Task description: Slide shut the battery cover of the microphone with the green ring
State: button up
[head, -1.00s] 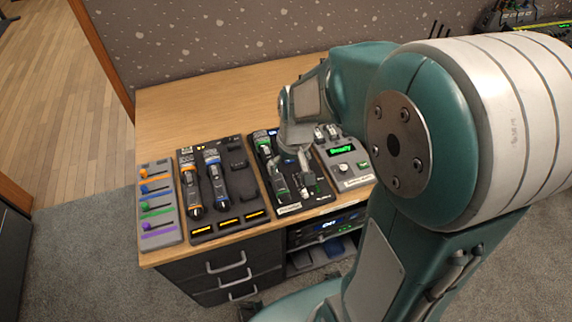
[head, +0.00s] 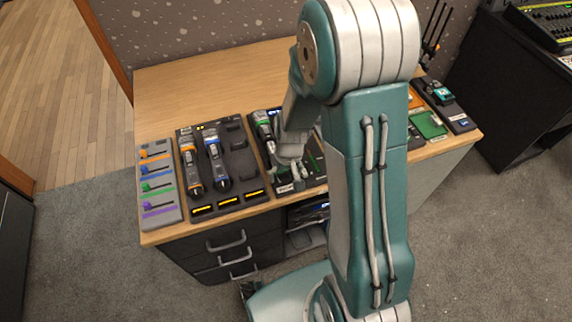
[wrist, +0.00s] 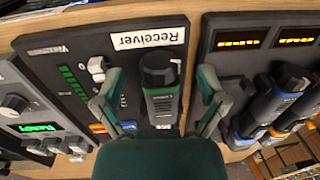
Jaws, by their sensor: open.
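The microphone with the green ring lies on the dark receiver plate; its upper end shows in the head view (head: 263,127), the rest hidden behind my gripper. My gripper (wrist: 160,88) is open, one finger on each side of the microphone, with a gap on both sides. In the head view my gripper (head: 291,178) is low over the front of the receiver plate. I cannot tell whether the battery cover is open.
A charger dock (head: 238,148) left of the receiver holds a microphone with an orange ring (head: 189,165) and one with a blue ring (head: 215,163). A panel of coloured faders (head: 160,207) is at the far left.

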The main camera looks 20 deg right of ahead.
jog(key=shift+f, duration=0.6)
jog(key=c, duration=1.2)
jog(key=shift+w, duration=0.1)
jog(key=shift+w, duration=2.9)
jog(key=o, duration=1.2)
jog(key=shift+c, duration=0.2)
